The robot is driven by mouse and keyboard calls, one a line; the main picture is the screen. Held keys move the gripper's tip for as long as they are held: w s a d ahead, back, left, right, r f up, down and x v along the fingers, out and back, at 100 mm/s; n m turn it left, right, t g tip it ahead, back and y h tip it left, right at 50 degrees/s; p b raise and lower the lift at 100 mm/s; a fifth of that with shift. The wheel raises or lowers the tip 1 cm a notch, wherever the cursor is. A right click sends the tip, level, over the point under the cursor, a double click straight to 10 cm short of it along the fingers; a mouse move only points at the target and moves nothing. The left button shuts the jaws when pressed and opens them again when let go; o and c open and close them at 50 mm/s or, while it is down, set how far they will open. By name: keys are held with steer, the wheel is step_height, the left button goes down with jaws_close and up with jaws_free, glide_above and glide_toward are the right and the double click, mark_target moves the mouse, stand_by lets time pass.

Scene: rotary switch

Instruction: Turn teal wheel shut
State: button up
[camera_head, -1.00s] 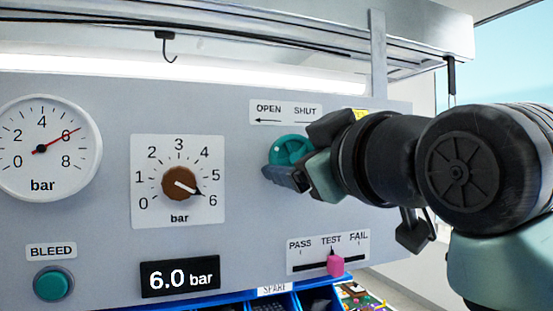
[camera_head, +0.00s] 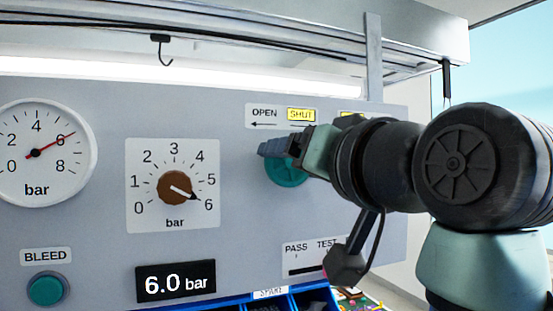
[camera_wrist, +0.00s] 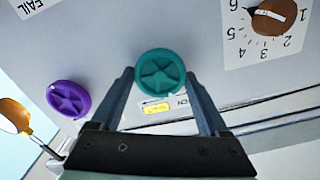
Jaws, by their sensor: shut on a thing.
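The teal wheel (camera_head: 287,175) sits on the grey panel under the OPEN and SHUT label. The SHUT word (camera_head: 301,114) is lit yellow, and OPEN (camera_head: 264,112) is unlit. My gripper (camera_head: 277,148) is at the wheel and covers its upper part in the head view. In the wrist view the whole face of the teal wheel (camera_wrist: 160,72) shows, with a finger on either side. My gripper is shut on the wheel, which has a star-shaped face.
The panel also holds a round gauge (camera_head: 37,151), a brown knob (camera_head: 174,187) pointing at 6, a 6.0 bar display (camera_head: 176,281) and a BLEED button (camera_head: 47,290). A purple wheel (camera_wrist: 68,98) is beside the teal one. A hook (camera_head: 160,50) hangs above.

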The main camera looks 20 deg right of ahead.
steer(key=shift+f+m, duration=0.1)
steer(key=shift+m, duration=1)
steer(key=o, duration=1.2)
steer(key=shift+o, duration=0.2)
